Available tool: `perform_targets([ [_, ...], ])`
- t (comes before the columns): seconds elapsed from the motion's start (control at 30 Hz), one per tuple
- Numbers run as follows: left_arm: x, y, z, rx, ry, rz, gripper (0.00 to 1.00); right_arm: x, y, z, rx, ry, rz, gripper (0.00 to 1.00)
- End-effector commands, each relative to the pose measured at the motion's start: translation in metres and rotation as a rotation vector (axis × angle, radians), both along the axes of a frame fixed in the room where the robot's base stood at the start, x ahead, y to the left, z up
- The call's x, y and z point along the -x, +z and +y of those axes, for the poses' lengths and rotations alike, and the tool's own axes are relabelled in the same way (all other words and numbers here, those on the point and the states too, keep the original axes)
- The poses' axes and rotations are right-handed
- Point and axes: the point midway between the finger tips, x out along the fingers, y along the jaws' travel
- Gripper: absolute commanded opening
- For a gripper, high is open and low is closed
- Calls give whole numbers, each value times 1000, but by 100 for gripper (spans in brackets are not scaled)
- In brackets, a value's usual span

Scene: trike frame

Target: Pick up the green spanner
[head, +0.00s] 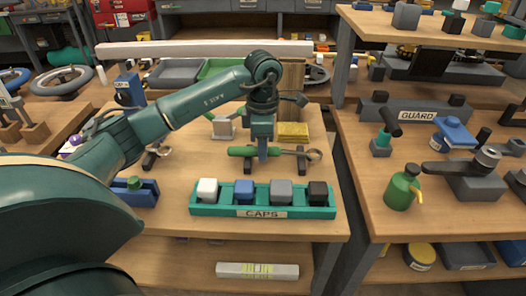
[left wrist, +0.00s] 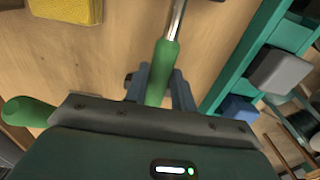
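The green spanner (head: 240,151) lies level across a low dark stand (head: 301,160) behind the caps tray, its green handle to the left and its metal ring end to the right. My left gripper (head: 263,151) points straight down over the handle. In the left wrist view the blue-grey fingers (left wrist: 160,88) lie close against both sides of the green handle (left wrist: 165,62), so the gripper looks shut on it. The fingertips are partly hidden by the gripper body. My right gripper is not in view.
The green caps tray (head: 205,211) with several coloured blocks stands in front. A yellow block (head: 293,131) and a green-handled clamp (head: 223,127) stand behind. A blue holder (head: 143,193) is at left. A higher bench (head: 362,205) is at right.

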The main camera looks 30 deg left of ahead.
Motion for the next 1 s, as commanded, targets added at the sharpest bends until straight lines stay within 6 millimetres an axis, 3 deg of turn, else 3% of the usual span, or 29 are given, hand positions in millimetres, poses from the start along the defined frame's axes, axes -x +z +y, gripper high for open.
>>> perform_targets([
  [0.3, 0, 0, 0, 0, 0, 0, 0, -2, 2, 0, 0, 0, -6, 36],
  [0.77, -1, 3, 0, 1, 0, -3, 0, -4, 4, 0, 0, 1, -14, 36],
  [0.87, -1, 13, 0, 0, 0, -5, 0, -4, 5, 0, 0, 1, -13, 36],
  [1.0, -1, 40, 0, 0, 0, -7, 0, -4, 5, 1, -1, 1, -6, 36],
])
